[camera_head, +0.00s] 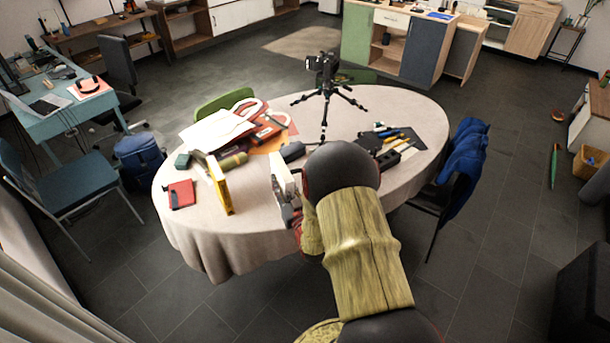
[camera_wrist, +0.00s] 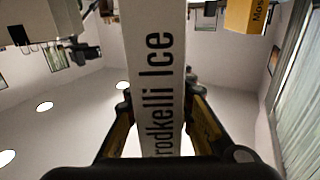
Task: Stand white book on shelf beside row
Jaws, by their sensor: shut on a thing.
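The white book (camera_head: 284,180) is upright above or at the front of the round table, just left of my arm in the head view. My gripper (camera_head: 291,212) is shut on it, partly hidden by my arm. In the wrist view the white book (camera_wrist: 156,70) shows its spine with dark lettering, between the fingers of my gripper (camera_wrist: 157,108). I cannot tell whether its lower edge touches the table. A yellow book (camera_head: 219,184) stands upright to its left, apart from it; it also shows in the wrist view (camera_wrist: 245,15). No shelf is clear near them.
The cloth-covered table (camera_head: 262,238) also bears a tripod with a camera (camera_head: 323,95), a red notebook (camera_head: 181,194), a pile of papers (camera_head: 218,129) and dark tools (camera_head: 395,150). Bare cloth lies between the yellow book and the white book. A chair with a blue jacket (camera_head: 465,160) stands at right.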

